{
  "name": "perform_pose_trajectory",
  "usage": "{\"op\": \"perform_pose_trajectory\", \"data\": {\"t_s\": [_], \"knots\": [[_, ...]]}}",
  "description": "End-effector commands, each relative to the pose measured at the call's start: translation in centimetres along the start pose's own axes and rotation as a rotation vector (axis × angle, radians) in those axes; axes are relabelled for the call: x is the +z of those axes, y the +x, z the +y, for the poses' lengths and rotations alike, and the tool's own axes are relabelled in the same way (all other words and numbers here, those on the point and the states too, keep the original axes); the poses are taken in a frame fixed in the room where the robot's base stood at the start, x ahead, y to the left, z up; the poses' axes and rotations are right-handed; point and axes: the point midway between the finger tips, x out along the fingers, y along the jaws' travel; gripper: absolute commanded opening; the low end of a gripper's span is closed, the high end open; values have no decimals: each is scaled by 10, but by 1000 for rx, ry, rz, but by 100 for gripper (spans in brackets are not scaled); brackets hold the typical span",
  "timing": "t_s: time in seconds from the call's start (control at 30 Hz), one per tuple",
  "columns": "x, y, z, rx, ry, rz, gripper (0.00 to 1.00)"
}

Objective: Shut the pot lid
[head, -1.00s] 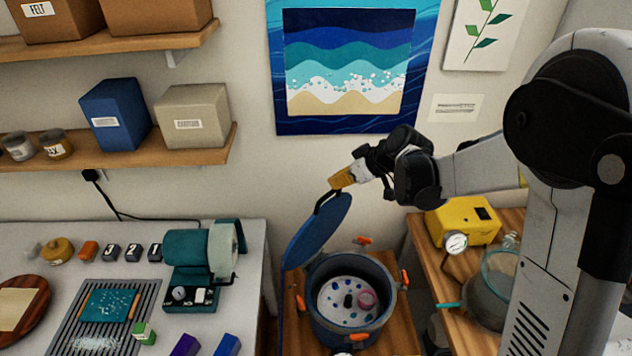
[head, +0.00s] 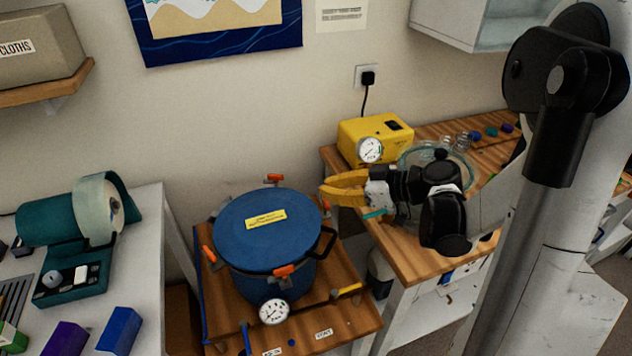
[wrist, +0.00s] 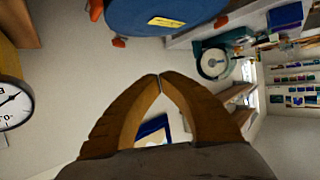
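The blue pot lid (head: 257,233) lies flat across the top of the pot (head: 258,287) in the head view, with a yellow label on it. Its black handle (head: 327,245) sticks out at the right rim. The pot's inside is hidden. My gripper (head: 325,190) is to the right of the lid and apart from it. Its yellow fingertips meet in the wrist view (wrist: 160,76), with nothing between them.
Orange clamps (head: 285,270) stand around the pot rim, and a pressure gauge (head: 273,311) is at its front. A yellow pump box (head: 375,140) and a glass vessel (head: 440,160) stand close behind my gripper on the wooden bench (head: 420,255). A teal tape machine (head: 75,235) is at left.

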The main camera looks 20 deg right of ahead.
Motion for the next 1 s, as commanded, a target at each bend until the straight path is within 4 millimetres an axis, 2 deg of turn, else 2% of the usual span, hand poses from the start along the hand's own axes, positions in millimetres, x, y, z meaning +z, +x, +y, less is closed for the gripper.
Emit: {"op": "perform_pose_trajectory", "data": {"t_s": [0.03, 0.1, 0.33, 0.53, 1.0], "knots": [[19, 3, 0, 1, 0, 0, 0], [32, 3, 1, 2, 0, 0, 0], [59, 4, 1, 0, 1, 0, 0], [67, 4, 0, 0, 0, 0, 0], [67, 4, 0, -1, 0, -1, 0]]}}
